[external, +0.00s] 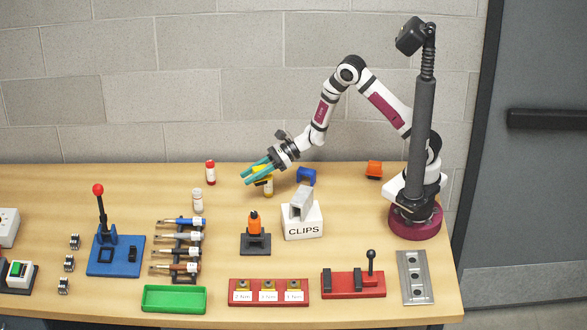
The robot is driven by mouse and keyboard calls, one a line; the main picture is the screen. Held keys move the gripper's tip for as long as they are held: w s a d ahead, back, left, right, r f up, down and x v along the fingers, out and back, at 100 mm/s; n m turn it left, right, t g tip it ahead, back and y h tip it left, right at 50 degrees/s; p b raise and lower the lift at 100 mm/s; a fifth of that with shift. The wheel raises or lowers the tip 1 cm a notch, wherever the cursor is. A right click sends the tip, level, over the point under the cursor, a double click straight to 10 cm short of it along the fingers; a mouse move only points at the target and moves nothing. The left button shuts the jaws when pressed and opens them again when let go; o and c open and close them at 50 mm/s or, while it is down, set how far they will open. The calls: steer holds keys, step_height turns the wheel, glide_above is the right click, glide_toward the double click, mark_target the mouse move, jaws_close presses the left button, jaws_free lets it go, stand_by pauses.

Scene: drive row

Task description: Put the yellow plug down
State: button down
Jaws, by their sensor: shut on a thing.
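My gripper (247,178) has teal fingers and reaches out to the left over the back middle of the table. It is shut on the yellow plug (261,168), which shows as a small yellow patch between the fingers. The fingers hide much of the plug. It appears held above the table top, but its exact height cannot be told from this view.
Just below the fingers stands a yellowish bottle (268,189). A red-capped bottle (210,173) and a white bottle (197,201) stand to the left.

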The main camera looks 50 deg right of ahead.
steer(key=a+f, duration=0.1)
steer(key=a, duration=0.1)
steer(key=a+f, duration=0.1)
steer(key=a, duration=0.1)
steer(key=s+a+f, duration=0.1)
steer(key=a, duration=0.1)
steer(key=shift+a+f, duration=0.1)
steer(key=shift+f, duration=0.3)
steer(key=shift+a+f, duration=0.2)
steer(key=shift+f, duration=1.95)
steer(key=shift+f, duration=0.1)
steer(key=c, duration=0.6)
jaws_free()
